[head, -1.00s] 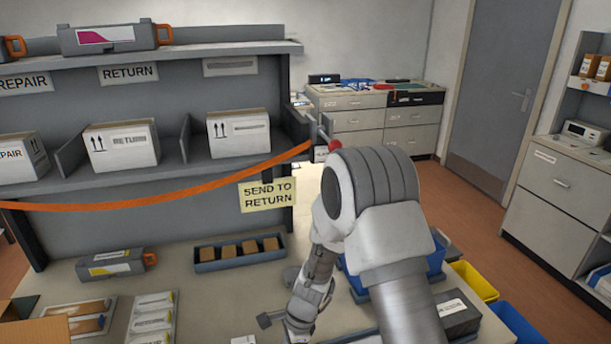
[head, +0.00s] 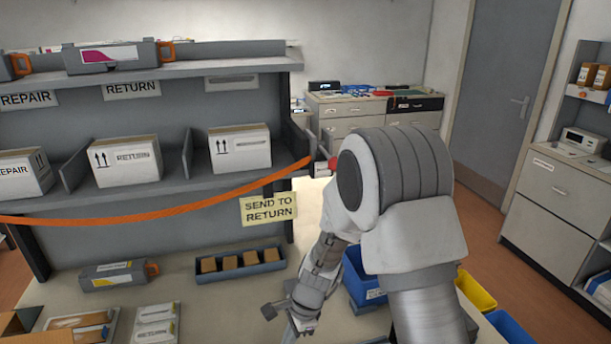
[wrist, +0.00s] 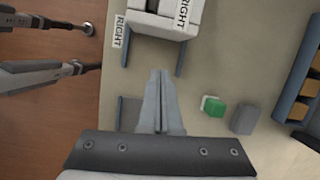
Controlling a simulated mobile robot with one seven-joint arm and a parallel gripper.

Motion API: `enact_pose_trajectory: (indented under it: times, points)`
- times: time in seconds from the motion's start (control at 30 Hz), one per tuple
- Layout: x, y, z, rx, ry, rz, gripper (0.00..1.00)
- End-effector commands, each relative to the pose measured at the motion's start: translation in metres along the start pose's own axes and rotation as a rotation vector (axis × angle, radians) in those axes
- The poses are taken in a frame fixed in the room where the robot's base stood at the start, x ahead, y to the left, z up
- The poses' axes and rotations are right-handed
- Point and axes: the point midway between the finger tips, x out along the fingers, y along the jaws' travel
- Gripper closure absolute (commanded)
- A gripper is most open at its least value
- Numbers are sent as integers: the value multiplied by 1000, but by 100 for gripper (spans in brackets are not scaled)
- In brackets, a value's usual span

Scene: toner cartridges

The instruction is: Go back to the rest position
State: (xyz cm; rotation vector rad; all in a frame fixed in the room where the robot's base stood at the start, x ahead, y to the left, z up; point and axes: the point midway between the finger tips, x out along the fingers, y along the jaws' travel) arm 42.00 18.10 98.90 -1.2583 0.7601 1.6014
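My gripper shows in the wrist view (wrist: 161,78). Its two grey fingers lie side by side with only a thin line between them, and nothing is held. It is above the light tabletop (wrist: 225,65), with a white unit labelled RIGHT (wrist: 160,18) beyond the fingertips. In the head view my arm reaches down to the table right of the middle. The fingertips cannot be made out clearly there.
A blue tray of small brown boxes (head: 240,274) and a grey toner cartridge (head: 118,273) lie on the table. Behind stands a shelf with white boxes (head: 127,161), crossed by an orange strap (head: 170,210). Blue (head: 362,278) and yellow (head: 475,291) bins are near my arm.

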Motion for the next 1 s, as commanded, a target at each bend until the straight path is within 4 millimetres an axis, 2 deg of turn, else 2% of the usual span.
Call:
enact_pose_trajectory:
  times: [0.03,0.2,0.5,0.8,1.0]
  points:
    - [-23,-2,0,-50,9,-26,100]
    - [-88,4,1,-238,47,-80,100]
    - [-188,39,0,-552,161,-144,100]
    - [-263,95,-2,-834,324,-162,100]
    - [-299,140,-4,-1002,452,-141,100]
